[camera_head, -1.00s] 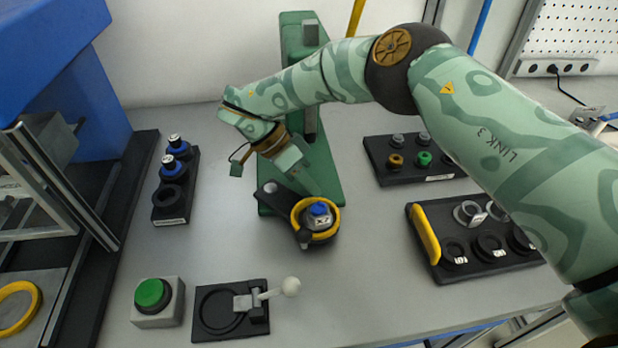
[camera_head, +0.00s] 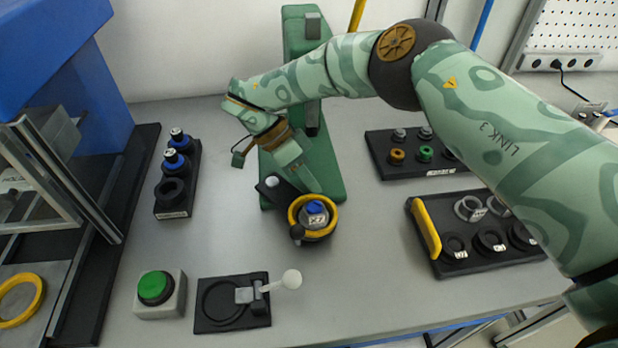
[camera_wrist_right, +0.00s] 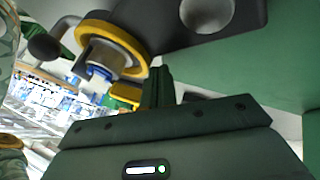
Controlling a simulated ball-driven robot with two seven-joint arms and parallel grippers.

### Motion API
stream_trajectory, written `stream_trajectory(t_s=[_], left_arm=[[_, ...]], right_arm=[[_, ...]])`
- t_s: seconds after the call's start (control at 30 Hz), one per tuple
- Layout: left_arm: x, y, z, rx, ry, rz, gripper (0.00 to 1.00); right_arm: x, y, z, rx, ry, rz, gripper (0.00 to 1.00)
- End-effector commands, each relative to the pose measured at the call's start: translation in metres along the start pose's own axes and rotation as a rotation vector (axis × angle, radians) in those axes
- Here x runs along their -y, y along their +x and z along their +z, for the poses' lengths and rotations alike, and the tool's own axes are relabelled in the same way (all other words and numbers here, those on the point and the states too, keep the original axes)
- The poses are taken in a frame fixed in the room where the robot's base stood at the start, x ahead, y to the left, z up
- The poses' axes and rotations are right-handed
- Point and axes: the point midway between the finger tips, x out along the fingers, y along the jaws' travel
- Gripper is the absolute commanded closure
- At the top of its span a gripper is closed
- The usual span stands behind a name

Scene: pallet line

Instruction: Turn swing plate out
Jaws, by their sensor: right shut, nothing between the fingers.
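The black swing plate (camera_head: 284,194) sticks out from the foot of the green press stand (camera_head: 325,165) toward the front right. Its round end has a yellow ring (camera_head: 294,211) around a grey part with a blue top (camera_head: 315,208). A dark knob (camera_head: 297,232) is on the ring's front left edge. My right gripper (camera_head: 313,187) is shut and empty, pointing down just behind the ring; whether it touches the plate I cannot tell. The right wrist view shows the ring (camera_wrist_right: 140,62), the knob (camera_wrist_right: 43,46) and the shut fingers (camera_wrist_right: 158,88) close by. My left gripper is not in view.
A green button box (camera_head: 158,310) and a black fixture with a white-knobbed lever (camera_head: 268,318) are in front. A narrow rack (camera_head: 174,213) is at left; two trays (camera_head: 440,172) (camera_head: 480,266) are at right. Bare table lies around the plate's front.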

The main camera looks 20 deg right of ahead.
Motion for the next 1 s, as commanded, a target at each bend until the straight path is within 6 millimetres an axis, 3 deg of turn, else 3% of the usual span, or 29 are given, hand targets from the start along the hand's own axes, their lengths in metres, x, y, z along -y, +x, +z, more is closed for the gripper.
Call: stream_trajectory(t_s=[0.17, 0.43, 0.6, 0.8, 1.0], left_arm=[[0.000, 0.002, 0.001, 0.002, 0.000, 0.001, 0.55], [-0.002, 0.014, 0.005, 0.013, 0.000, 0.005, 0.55], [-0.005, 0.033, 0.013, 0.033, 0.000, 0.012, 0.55], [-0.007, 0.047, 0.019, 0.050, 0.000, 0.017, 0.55], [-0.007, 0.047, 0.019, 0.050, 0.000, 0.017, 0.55]], right_arm=[[0.001, -0.010, 0.001, -0.002, 0.000, -0.003, 1.00], [0.003, -0.062, 0.002, -0.001, 0.003, -0.004, 1.00], [0.006, -0.092, 0.004, -0.003, 0.001, 0.000, 1.00], [0.004, -0.113, 0.002, -0.002, 0.000, 0.002, 1.00], [0.001, -0.120, 0.001, 0.002, 0.002, -0.001, 1.00]])
